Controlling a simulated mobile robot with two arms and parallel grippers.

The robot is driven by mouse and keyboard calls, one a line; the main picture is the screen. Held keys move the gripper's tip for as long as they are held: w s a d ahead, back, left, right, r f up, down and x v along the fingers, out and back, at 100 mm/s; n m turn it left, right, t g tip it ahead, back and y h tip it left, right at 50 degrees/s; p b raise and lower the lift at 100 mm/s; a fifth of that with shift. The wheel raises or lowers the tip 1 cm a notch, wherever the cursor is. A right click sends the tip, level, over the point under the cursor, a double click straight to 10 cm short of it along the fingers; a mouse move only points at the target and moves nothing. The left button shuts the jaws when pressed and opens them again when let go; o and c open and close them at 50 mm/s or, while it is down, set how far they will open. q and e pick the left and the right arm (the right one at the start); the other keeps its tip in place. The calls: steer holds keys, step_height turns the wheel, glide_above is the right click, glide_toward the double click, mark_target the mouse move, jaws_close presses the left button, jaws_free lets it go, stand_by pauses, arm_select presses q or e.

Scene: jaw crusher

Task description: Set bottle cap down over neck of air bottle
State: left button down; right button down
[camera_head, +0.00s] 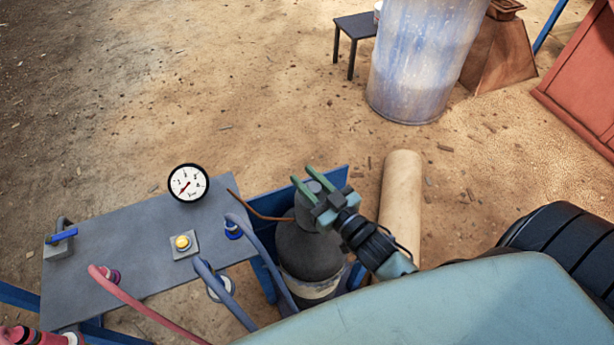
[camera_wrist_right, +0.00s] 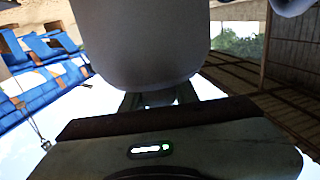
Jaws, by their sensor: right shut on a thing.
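The dark grey air bottle (camera_head: 308,252) stands upright beside the grey panel, with a pale band low on its body. My right gripper (camera_head: 309,180) has green fingers and is shut on the grey bottle cap (camera_head: 307,194) above the bottle's shoulder. The cap lines up roughly with the bottle top in the head view. The bottle's neck is hidden, and I cannot tell whether the cap touches it. In the right wrist view a large smooth grey body, seemingly the cap (camera_wrist_right: 135,45), fills the upper middle. My left gripper is not clearly in view.
The grey panel (camera_head: 130,250) left of the bottle carries a gauge (camera_head: 188,183), a yellow button (camera_head: 182,242) and hoses. A copper-coloured tube (camera_head: 262,213) runs close to the bottle. A tan cylinder (camera_head: 402,200) lies on the right. Open dirt ground lies beyond.

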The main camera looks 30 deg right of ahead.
mark_target(319, 193)
steer(key=shift+f, duration=0.15)
steer(key=c, duration=1)
jaws_free()
steer(key=shift+f, duration=0.1)
steer(key=shift+s, duration=0.15)
steer(key=b+v, duration=0.1)
steer(key=v, duration=0.6)
steer(key=shift+s, duration=0.25)
